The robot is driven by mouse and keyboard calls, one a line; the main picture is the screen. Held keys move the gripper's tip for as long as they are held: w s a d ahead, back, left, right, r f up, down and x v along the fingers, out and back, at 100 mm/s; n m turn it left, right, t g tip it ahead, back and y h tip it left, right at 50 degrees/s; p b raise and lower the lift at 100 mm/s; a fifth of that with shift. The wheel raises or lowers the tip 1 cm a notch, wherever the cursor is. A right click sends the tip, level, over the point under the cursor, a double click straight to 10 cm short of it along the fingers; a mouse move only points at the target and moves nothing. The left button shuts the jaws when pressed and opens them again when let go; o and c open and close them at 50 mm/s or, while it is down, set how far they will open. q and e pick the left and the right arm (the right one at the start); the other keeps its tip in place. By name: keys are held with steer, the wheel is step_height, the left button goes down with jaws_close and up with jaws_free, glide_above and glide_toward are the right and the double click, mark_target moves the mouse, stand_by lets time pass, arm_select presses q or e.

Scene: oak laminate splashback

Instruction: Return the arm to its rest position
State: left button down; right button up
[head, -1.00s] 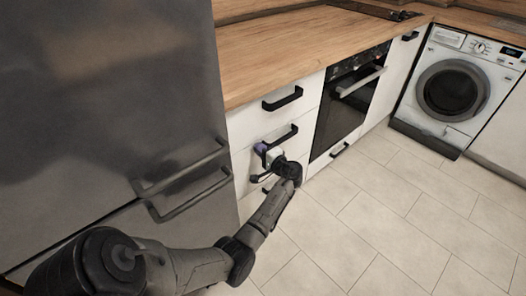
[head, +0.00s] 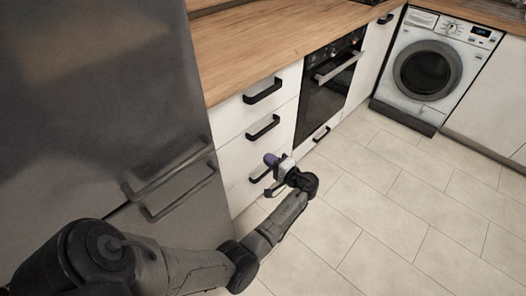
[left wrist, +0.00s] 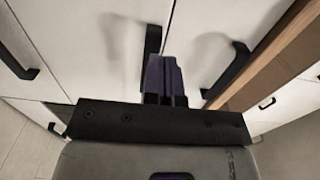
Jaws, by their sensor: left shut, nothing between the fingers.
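My left arm comes in from the lower left in the head view. Its left gripper (head: 270,159) is in front of the white drawer fronts, with purple fingertips pointing towards them. In the left wrist view the purple fingers (left wrist: 164,72) are together with nothing between them. A black drawer handle (left wrist: 152,42) shows just beyond the fingers there; I cannot tell whether they touch it. My right gripper is in neither view.
The drawers carry black handles (head: 262,127). A grey fridge (head: 95,95) stands close on the left. An oven (head: 325,85) and a washing machine (head: 427,68) are farther right. A wooden worktop (head: 270,40) runs above the drawers. The tiled floor (head: 400,215) is clear.

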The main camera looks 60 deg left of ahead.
arm_select(q)
steer(key=shift+w+d, duration=0.1)
steer(key=shift+d, duration=0.35)
